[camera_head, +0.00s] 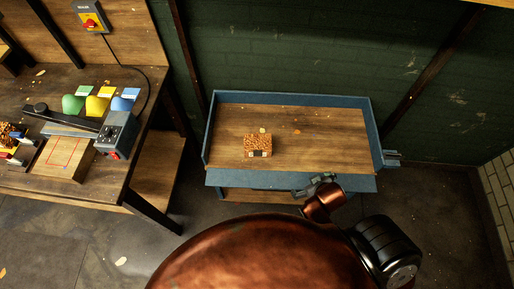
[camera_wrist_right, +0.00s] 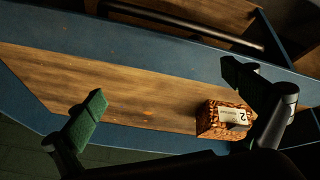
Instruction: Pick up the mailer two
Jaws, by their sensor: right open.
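Mailer two (camera_head: 257,144) is a small orange-brown patterned box on the wooden top of a blue-rimmed cart (camera_head: 290,98). In the right wrist view, mailer two (camera_wrist_right: 212,121) shows a white label with a "2". My right gripper (camera_head: 322,183) is at the cart's front edge, to the right of the box and nearer to me. In the wrist view my right gripper (camera_wrist_right: 165,92) is open and empty, with its green-padded fingers wide apart. The box appears close to the right finger; I cannot tell whether they touch. My left gripper is not in view.
A workbench (camera_head: 150,88) at the left holds green, yellow and blue pieces, a grey device (camera_head: 117,133) with a red button and a wooden block (camera_head: 62,160). The blue rim borders the cart top. Most of the cart top is clear, apart from small flakes.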

